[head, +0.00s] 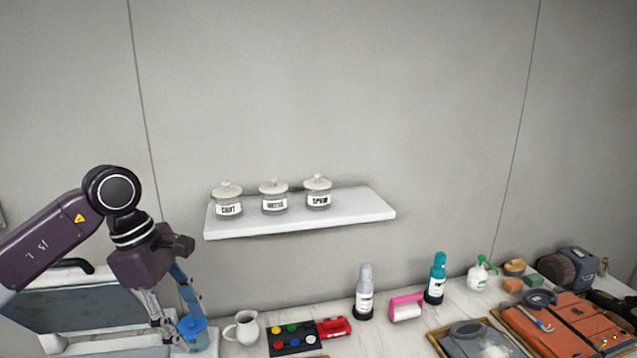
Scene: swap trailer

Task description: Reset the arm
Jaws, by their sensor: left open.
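My left arm (60,232) comes in from the left, with its wrist bent downward. My right gripper is not in view.
A white wall shelf (300,222) holds three labelled jars (274,195). The air right of my arm is clear.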

